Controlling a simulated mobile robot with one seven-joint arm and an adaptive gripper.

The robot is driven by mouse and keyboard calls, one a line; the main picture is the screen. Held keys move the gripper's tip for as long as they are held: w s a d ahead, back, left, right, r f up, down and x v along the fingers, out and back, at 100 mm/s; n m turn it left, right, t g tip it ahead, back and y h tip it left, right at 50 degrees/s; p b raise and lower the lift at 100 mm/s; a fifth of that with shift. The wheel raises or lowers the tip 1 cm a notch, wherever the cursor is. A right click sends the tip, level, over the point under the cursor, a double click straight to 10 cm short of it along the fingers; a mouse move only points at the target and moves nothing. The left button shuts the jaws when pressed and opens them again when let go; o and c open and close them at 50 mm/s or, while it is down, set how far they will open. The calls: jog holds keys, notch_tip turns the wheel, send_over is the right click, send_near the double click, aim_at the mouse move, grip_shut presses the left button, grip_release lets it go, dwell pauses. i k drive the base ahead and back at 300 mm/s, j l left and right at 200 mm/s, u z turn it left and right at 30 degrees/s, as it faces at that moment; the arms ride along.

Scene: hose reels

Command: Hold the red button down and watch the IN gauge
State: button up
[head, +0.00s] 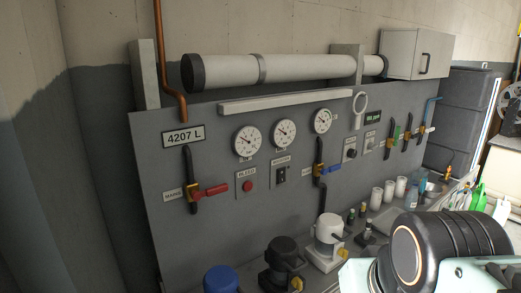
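The red button (248,186) sits on a small plate labelled BLEED on the grey wall panel (225,245). Nothing touches it. Three round white dial gauges are above and to its right: a left gauge (247,141), a middle gauge (284,133) and a right gauge (321,121). The small labels under them are too small to read, so I cannot tell which is IN. The needle readings are also too small to tell. Part of my arm shows at the lower right, well away from the button. My gripper is not in view.
A red lever (211,190) labelled MAINS is left of the button; a black switch (281,175) is right of it. Blue (221,279), black (282,260) and white (328,238) capped units stand below. White cups (388,190) and bottles crowd the bench at right.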

aim_at(247, 186)
jog(key=i+l, duration=0.95)
jog(key=l+u, duration=0.15)
jog(key=u, duration=1.65)
